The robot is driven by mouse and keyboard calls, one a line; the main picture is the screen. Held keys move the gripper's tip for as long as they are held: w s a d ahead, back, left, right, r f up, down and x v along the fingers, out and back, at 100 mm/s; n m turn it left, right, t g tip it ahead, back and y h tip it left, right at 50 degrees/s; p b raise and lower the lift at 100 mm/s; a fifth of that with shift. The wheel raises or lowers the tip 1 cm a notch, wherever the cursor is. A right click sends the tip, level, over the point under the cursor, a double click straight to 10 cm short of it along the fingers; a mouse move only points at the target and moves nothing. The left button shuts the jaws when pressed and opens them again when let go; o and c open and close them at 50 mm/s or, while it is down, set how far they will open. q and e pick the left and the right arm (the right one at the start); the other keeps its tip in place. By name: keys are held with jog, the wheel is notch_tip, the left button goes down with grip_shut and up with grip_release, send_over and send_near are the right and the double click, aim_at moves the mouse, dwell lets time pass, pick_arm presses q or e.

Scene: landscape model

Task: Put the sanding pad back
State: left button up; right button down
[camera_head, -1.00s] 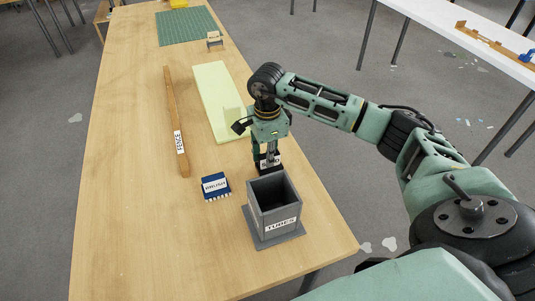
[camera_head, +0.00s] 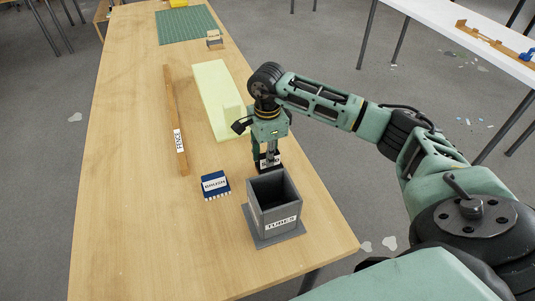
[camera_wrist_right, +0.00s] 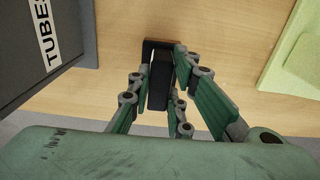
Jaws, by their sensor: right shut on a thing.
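The sanding pad (camera_wrist_right: 159,82) is a dark block; in the right wrist view it sits between my right gripper's (camera_wrist_right: 158,92) green-and-grey fingers, which are shut on it. A wider dark piece shows at its far end; I cannot tell whether it is part of the pad or a separate rest. In the head view my right gripper (camera_head: 267,162) points down at the table's right side, just behind the grey tubes box. My left gripper is not in view.
The grey tubes box (camera_head: 272,205) stands close in front of the gripper. A blue brush block (camera_head: 215,185), a wooden fence strip (camera_head: 176,120) and a pale yellow-green board (camera_head: 215,95) lie on the wooden table (camera_head: 140,220). A green mat (camera_head: 186,25) lies far back. The table's front left is clear.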

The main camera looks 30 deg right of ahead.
jog(key=c, duration=1.5)
grip_release()
jog(key=shift+c, duration=0.2)
notch_tip(320, 180, up, 12)
